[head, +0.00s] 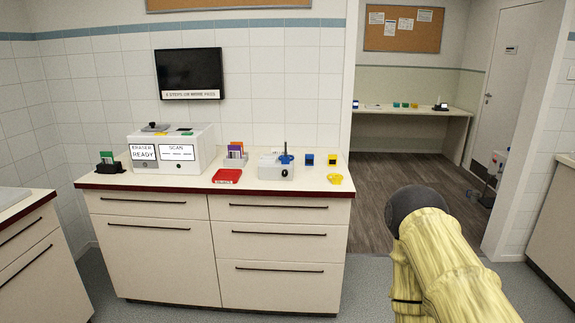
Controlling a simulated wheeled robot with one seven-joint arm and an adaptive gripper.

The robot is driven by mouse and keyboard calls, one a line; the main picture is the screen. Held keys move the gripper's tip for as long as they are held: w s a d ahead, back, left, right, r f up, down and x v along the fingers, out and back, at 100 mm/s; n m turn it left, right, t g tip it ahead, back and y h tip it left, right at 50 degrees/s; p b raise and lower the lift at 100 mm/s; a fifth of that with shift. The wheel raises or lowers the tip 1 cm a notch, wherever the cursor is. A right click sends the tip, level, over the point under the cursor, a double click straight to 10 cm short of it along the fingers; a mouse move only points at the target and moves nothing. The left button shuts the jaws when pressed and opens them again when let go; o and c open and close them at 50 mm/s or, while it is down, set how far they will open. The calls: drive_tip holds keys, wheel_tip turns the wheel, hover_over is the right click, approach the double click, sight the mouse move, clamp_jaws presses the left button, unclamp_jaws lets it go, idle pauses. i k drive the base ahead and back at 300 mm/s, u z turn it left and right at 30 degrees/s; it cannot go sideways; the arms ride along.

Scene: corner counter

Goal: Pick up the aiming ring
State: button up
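A small yellow piece (335,178) lies on the right end of the counter, near its front edge; it looks like a ring with a tab, and may be the aiming ring. A blue piece (285,159) sits at the foot of a thin dark upright post on a white box (274,172); I cannot tell whether it is a ring around the post. Nothing touches the yellow piece except the counter. My arm, in a pale yellow cover, shows at the lower right, apart from the counter. My gripper's fingers are not in view.
The counter (135,183) also holds a white scanner box (186,148), a red tray (227,176), a card holder (236,156), a black holder (108,163), and small blue (309,159) and yellow-and-black (332,160) blocks. A doorway opens right of it, with clear floor (395,180).

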sight(285, 161)
drive_tip(key=u, duration=0.6)
drive_tip(key=i, duration=0.55)
drive_tip(key=u, duration=0.65)
drive_tip(key=i, duration=0.75)
drive_tip(key=z, duration=0.5)
drive_tip(key=i, duration=0.75)
drive_tip(key=z, duration=0.7)
